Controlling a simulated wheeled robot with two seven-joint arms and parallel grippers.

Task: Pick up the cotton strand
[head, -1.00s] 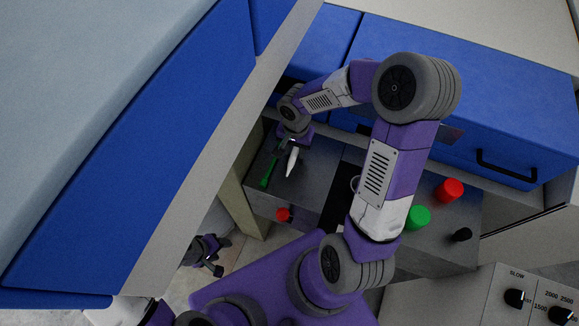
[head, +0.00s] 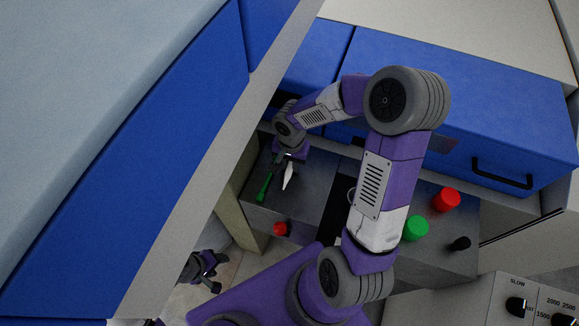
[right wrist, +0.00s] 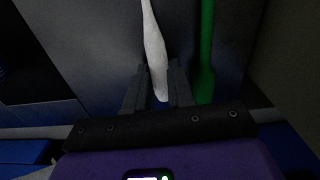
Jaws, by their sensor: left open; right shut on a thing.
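The cotton strand (head: 288,178) is a thin white piece, narrow at one end, over the grey metal panel in the head view. In the right wrist view the strand (right wrist: 154,50) runs down between my fingers. My right gripper (head: 288,161) is shut on its thicker end; its two fingers (right wrist: 157,88) stand on either side of it. I cannot tell whether the strand still touches the panel. My left gripper (head: 212,273) is open and empty, low at the left, well away from the strand.
A green tool (head: 264,186) lies close beside the strand; it also shows in the right wrist view (right wrist: 206,50). A red knob (head: 280,229), a red button (head: 446,200), a green button (head: 415,228) and a black knob (head: 460,244) are on the machine. Blue cabinets (head: 450,100) stand behind.

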